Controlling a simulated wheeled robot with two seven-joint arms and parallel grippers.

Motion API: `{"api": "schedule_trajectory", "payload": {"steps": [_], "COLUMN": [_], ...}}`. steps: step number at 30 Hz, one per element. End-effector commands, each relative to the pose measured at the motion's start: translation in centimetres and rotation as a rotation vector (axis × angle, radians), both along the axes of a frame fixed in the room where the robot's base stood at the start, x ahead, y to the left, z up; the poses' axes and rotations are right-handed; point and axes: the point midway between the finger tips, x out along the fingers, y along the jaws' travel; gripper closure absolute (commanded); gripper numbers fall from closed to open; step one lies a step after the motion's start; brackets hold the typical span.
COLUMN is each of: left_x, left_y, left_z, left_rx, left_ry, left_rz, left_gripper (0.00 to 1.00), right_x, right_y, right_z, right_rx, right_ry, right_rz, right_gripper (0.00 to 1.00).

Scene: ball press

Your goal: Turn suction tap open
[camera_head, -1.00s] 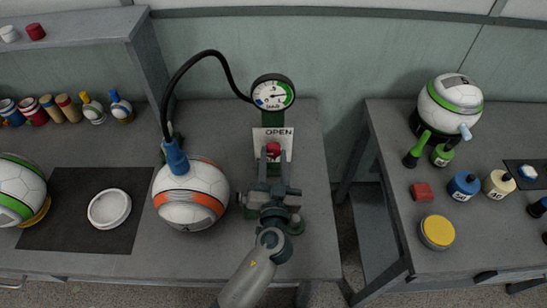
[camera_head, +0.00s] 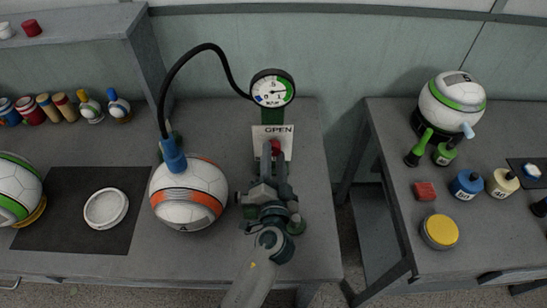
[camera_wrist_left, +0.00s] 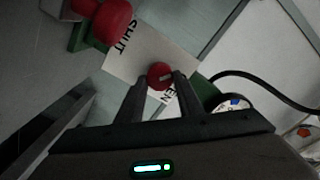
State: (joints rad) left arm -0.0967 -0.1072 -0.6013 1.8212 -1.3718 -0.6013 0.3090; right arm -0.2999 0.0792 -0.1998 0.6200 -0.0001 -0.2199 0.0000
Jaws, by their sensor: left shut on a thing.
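A white sign (camera_head: 259,138) lettered OPEN stands below a round gauge (camera_head: 272,88) on a green post. The red tap handle (camera_head: 276,146) shows in front of the sign. My left gripper (camera_head: 273,158) is shut on this handle, with its fingers rolled at an angle. In the left wrist view the handle's red end (camera_wrist_left: 160,75) sits between the fingertips, over the sign (camera_wrist_left: 141,62) lettered SHUT and partly hidden OPEN. The handle's exact direction is unclear. My right gripper is not in view.
A black hose (camera_head: 196,49) runs from the gauge to a blue fitting (camera_head: 173,155) on an orange-striped ball (camera_head: 190,211) left of my arm. A large red knob (camera_wrist_left: 112,22) on a green base shows in the wrist view. A gap separates the right bench (camera_head: 390,207).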

Motion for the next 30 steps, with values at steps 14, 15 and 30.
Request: {"api": "schedule_trajectory", "payload": {"steps": [14,15,30], "left_x": [0.0,0.0,0.1], "left_y": [-0.1,-0.1,-0.1], "left_z": [0.1,0.1,0.0], "left_rx": [0.451,0.489,0.896], "left_ry": [-0.001,-0.001,-0.002], "left_rz": [0.0,0.0,0.001], "left_gripper": [0.89,0.89,0.89], "right_x": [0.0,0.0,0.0], "right_y": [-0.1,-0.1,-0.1], "right_z": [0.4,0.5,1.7], "right_rx": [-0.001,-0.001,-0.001], "right_ry": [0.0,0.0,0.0], "right_rz": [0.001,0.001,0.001], "right_gripper": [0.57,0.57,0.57]}}
